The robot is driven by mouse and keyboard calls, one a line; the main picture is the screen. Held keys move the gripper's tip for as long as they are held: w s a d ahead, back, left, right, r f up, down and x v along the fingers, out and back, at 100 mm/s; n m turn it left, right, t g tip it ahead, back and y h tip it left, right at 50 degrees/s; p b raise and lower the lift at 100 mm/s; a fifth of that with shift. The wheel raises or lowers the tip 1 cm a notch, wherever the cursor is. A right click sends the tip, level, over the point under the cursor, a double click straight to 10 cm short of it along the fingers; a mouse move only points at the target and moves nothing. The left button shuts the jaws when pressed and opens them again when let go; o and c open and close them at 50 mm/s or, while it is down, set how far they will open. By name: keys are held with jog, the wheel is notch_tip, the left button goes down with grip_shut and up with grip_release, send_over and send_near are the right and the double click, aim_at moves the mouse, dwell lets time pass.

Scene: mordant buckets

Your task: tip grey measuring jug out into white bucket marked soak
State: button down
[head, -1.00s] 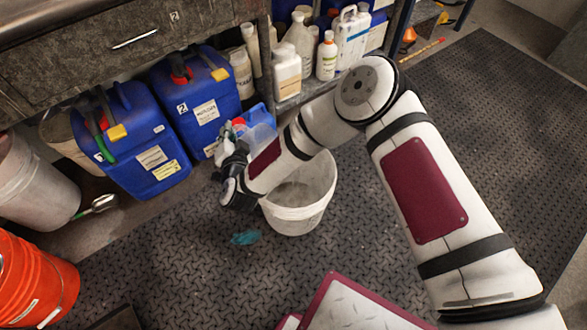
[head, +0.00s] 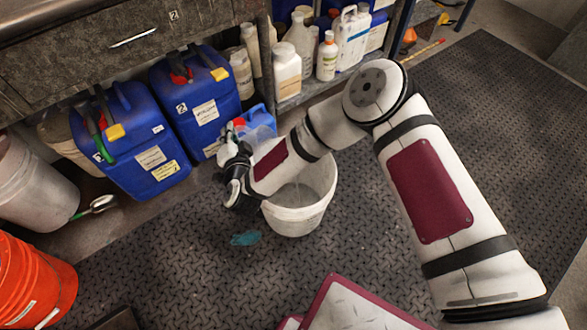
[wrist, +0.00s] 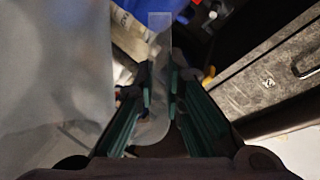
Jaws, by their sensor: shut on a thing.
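My gripper (head: 235,172) is beside the left rim of the white bucket (head: 292,222), with my forearm crossing over the bucket's back. In the wrist view my gripper (wrist: 158,88) is shut on a pale, see-through strip, which looks like the handle of the grey measuring jug (wrist: 55,75). The jug's blurred grey body fills the left of that view. A faint pale streak shows inside the bucket. No soak marking is readable.
Blue canisters (head: 140,150) stand along the bench at left. White bottles (head: 287,75) stand on a low shelf behind. An orange bucket (head: 30,285) and a grey-white bucket (head: 30,190) are at far left. A teal scrap (head: 245,238) lies on the open mat (head: 180,260).

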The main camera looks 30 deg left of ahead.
jog(key=shift+w+d+f+m+y+b, duration=0.45)
jog(key=shift+d+m+b, duration=0.3)
jog(key=shift+b, duration=0.5)
dwell(3.5)
jog(key=shift+w+d+m+y+b, duration=0.4)
jog(key=shift+d+m+b, duration=0.25)
jog(key=shift+d, duration=0.1)
dwell(2.5)
